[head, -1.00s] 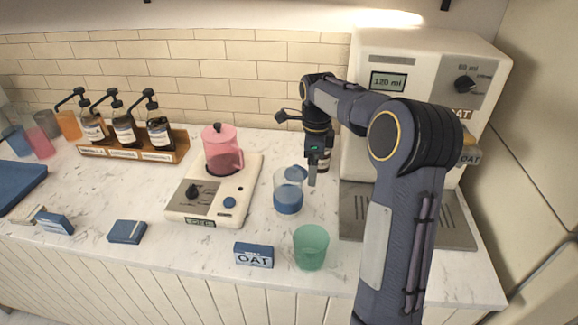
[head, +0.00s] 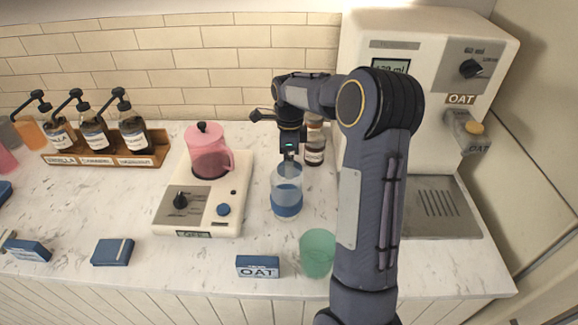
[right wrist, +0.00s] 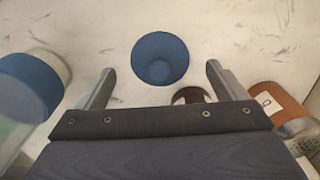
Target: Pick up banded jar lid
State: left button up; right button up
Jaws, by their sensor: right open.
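The banded jar (head: 287,208), clear with a blue band, stands upright on the counter right of the scale. It also shows at the left edge of the right wrist view (right wrist: 25,88). A round blue piece, seemingly the jar lid (right wrist: 160,60), is on the counter apart from the jar in the right wrist view. In the head view it is mostly hidden behind the jar and my gripper. My right gripper (right wrist: 152,85) is open and empty, pointing down, with the lid ahead between its fingers. In the head view this gripper (head: 289,157) is just behind the jar. My left gripper is not in view.
A brown bottle (head: 315,146) stands close behind the right gripper. A pink pitcher (head: 209,155) is on the scale (head: 170,222) to the left. The coffee machine (head: 415,130) is at right.

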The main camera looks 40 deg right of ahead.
jog(key=shift+f, duration=0.9)
jog(key=shift+c, duration=0.3)
jog(key=c, duration=1)
